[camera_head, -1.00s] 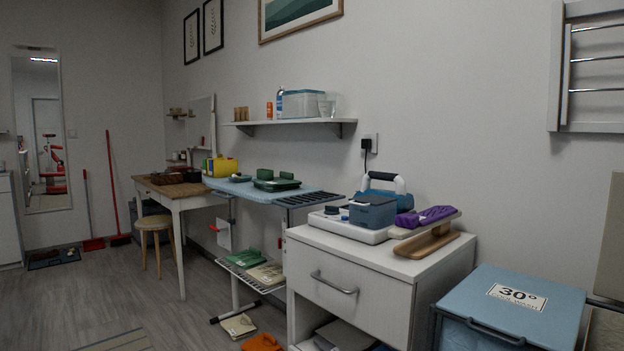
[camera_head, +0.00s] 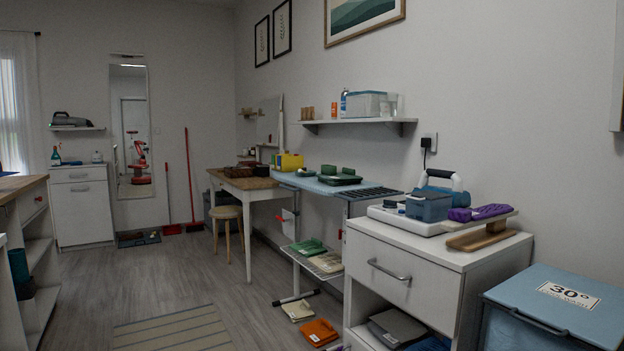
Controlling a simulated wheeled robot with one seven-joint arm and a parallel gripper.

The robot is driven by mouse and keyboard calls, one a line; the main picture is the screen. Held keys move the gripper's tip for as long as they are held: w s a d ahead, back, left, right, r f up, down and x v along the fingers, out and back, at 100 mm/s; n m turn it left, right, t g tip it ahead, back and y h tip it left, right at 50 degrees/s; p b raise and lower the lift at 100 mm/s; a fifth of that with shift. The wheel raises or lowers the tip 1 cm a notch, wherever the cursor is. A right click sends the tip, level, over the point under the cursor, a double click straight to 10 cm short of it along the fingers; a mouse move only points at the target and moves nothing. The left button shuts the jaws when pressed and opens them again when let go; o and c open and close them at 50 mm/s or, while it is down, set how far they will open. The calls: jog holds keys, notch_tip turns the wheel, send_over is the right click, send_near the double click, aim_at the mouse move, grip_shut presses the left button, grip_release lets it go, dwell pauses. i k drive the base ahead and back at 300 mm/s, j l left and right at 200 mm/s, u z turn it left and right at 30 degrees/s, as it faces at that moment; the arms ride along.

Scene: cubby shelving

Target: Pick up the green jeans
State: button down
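A green folded cloth item (camera_head: 308,247), likely the green jeans, lies on the lower rack under the ironing board. It is too small to make out as jeans. A beige folded item (camera_head: 328,262) lies beside it on the same rack. Dark green items (camera_head: 338,179) sit on top of the blue ironing board (camera_head: 308,185); I cannot tell whether they are cloth. My gripper is not in view.
A white drawer cabinet (camera_head: 405,265) stands to the right of the board, with a blue hamper (camera_head: 560,300) beyond it. Orange (camera_head: 319,332) and cream (camera_head: 297,311) folded items lie on the floor.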

aim_at(329, 174)
jog(key=i+j+u, duration=0.25)
jog(key=i+j, duration=0.15)
jog(key=i, duration=0.3)
jog(key=i+j+u, duration=0.3)
jog(key=i, duration=0.45)
jog(key=i+u, duration=0.25)
jog(key=i, duration=0.5)
jog(key=i+z, duration=0.3)
jog(key=z, duration=0.15)
jog(key=i+j+z, duration=0.2)
jog(key=z, duration=0.2)
jog(key=i+j+z, duration=0.3)
jog(key=z, duration=0.15)
